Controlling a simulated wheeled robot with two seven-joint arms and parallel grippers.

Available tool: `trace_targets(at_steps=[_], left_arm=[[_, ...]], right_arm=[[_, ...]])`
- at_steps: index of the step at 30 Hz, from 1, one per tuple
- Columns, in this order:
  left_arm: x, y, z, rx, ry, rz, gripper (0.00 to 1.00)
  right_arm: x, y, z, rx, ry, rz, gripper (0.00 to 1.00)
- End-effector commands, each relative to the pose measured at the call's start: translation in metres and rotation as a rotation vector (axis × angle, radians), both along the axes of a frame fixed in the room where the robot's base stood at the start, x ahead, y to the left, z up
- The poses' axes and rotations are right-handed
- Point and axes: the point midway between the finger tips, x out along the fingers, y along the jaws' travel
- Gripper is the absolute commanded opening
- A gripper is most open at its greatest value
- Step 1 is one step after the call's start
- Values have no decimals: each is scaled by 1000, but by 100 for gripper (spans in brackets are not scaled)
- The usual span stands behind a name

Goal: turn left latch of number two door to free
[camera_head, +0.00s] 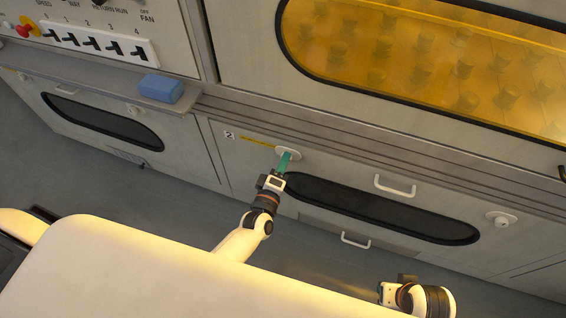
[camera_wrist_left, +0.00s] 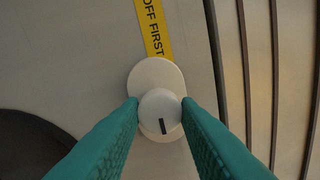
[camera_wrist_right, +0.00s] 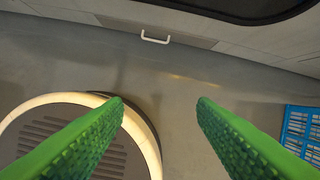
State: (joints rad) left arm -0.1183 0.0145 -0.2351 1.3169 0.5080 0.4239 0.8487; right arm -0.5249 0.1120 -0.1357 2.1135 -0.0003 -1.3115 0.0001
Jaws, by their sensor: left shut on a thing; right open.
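The number two door (camera_head: 330,190) is a pale panel with a dark oval window, marked with a small "2" plate. Its left latch (camera_head: 288,152) is a white round knob on an oval plate near the door's upper left. My left gripper (camera_head: 284,165) is at this latch. In the left wrist view its teal fingers are on either side of the latch knob (camera_wrist_left: 160,109), shut on it; a black mark on the knob points down. The right latch (camera_head: 501,218) is at the door's right end. My right gripper (camera_wrist_right: 160,105) is open and empty above the floor, away from the door.
A yellow label strip (camera_head: 258,142) lies beside the left latch. White handles (camera_head: 394,186) are on and below the door. A blue block (camera_head: 160,88) sits on the ledge at left. A blue crate (camera_wrist_right: 303,130) stands on the floor in the right wrist view.

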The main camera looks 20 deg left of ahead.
Motion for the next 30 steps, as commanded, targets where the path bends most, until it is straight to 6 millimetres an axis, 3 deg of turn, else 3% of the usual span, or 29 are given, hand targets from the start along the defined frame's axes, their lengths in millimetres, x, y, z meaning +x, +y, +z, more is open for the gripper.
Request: trace_targets(at_steps=[4,5,9,20,30], left_arm=[[0,0,-1,4,1,-2,0],[0,0,-1,4,1,-2,32],[0,0,0,3,1,-1,51],[-8,0,-1,1,3,-1,51],[-75,2,-1,1,6,-2,51]], right_arm=[[0,0,0,0,0,0,52],[0,0,0,0,0,0,52],[0,0,0,0,0,0,52],[1,0,2,1,-3,-1,52],[-2,1,-34,-1,21,4,52]])
